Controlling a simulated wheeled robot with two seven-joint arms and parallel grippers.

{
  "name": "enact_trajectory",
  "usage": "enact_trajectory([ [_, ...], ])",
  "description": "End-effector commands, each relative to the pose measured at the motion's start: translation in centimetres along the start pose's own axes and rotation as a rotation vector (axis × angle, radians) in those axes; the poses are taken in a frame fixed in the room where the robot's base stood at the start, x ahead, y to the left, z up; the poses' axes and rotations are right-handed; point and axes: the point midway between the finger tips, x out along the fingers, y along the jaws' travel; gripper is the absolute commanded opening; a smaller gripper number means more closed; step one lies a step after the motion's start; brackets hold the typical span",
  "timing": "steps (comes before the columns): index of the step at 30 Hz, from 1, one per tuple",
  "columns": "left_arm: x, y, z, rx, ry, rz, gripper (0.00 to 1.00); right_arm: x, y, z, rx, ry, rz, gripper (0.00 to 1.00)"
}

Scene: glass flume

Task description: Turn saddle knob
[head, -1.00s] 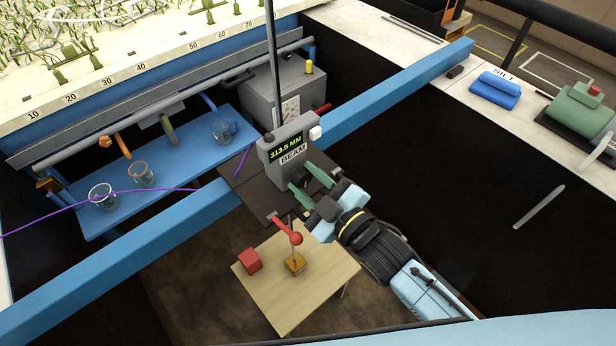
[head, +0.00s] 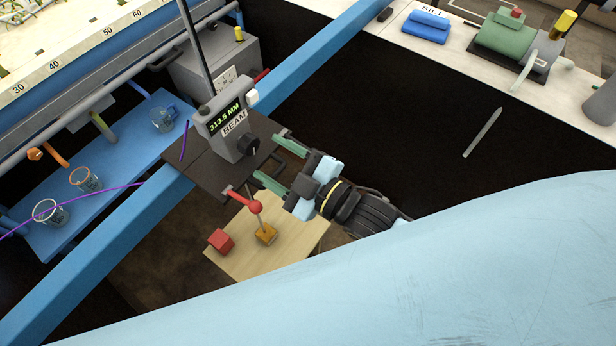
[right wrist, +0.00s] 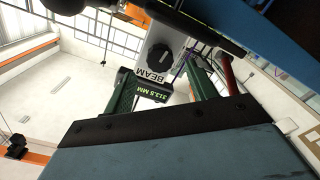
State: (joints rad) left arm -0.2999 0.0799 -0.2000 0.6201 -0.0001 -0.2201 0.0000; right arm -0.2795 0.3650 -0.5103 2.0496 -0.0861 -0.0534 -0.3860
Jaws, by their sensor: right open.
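The saddle knob (head: 248,146) is a round black dial on the front of a grey box (head: 222,128) marked BEAM, whose display reads 313.5 MM. The box stands on a dark plate (head: 196,166) on the blue beam. My right gripper (head: 268,157) is open, its two green fingers apart and pointing at the knob from the right, with a gap between fingertips and knob. In the right wrist view the knob (right wrist: 160,57) lies between the green fingers (right wrist: 160,80), untouched as far as I can see. My left gripper is not in view.
A red-tipped lever (head: 255,207) stands just below the plate, near the lower finger. A red block (head: 220,241) lies on a wooden table (head: 285,258). A grey upright rod (head: 193,40) rises behind the box.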

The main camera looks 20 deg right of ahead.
Motion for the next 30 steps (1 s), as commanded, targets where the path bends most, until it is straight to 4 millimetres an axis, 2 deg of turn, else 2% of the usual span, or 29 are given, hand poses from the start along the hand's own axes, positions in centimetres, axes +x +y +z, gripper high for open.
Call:
enact_trajectory([
  [1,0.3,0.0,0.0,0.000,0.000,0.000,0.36,-1.4,-0.2,0.2,0.000,-0.003,-0.003,0.57],
  [6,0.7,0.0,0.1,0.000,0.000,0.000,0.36,-4.8,-0.2,0.2,0.002,-0.003,-0.003,0.57],
  [12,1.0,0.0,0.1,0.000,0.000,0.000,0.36,-7.5,-0.1,0.1,0.001,-0.003,-0.002,0.57],
  [18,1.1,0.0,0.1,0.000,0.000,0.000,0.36,-8.5,0.0,0.0,0.000,0.000,0.000,0.57],
  [30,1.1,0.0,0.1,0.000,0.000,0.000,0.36,-8.5,0.0,0.0,0.000,0.000,0.000,0.57],
])
